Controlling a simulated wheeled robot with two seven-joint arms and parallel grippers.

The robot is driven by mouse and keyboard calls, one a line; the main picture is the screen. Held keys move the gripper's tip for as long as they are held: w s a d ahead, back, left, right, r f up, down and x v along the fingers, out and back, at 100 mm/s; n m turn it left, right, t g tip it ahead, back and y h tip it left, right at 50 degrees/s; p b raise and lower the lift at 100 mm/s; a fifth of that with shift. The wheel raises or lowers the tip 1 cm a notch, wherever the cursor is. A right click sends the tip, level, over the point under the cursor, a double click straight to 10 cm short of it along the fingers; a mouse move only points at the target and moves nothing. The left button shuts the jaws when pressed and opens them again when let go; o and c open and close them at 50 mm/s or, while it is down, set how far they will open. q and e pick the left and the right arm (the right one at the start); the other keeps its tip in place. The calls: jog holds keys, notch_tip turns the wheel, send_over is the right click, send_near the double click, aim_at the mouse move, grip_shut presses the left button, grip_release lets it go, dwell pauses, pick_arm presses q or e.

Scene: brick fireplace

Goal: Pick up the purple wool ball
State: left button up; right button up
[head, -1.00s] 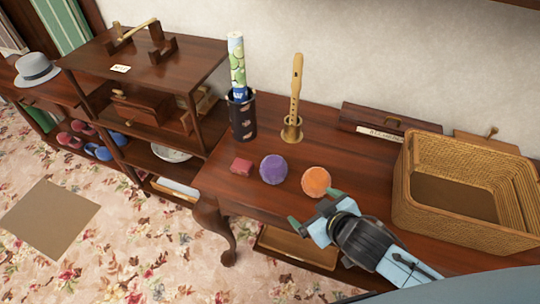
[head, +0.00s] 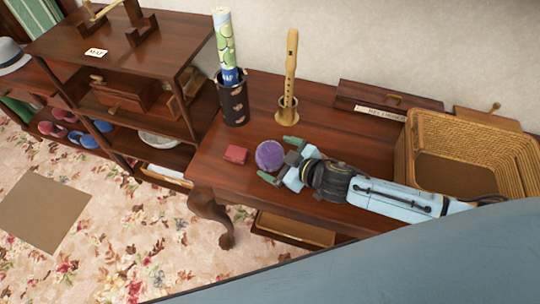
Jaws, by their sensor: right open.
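The purple wool ball (head: 269,154) lies on the dark wooden table (head: 310,120) near its front left part. My right gripper (head: 278,160) is open, its green fingertips on the far and near sides of the ball's right part. I cannot tell whether the fingers touch the ball. The orange ball seen earlier is hidden behind my right arm. My left gripper is not in view.
A small red block (head: 236,154) lies just left of the ball. Behind stand a dark holder (head: 233,104) with a rolled map and a recorder (head: 291,70) on a brass stand. A wicker basket (head: 408,165) stands to the right. A shelf (head: 150,45) adjoins the table's left.

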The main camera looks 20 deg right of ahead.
aim_at(266, 151)
jog(key=shift+b+x, duration=0.3)
jog(key=shift+x, duration=2.45)
jog(key=shift+r, duration=0.2)
jog(key=c, duration=1)
jog(key=shift+c, duration=0.2)
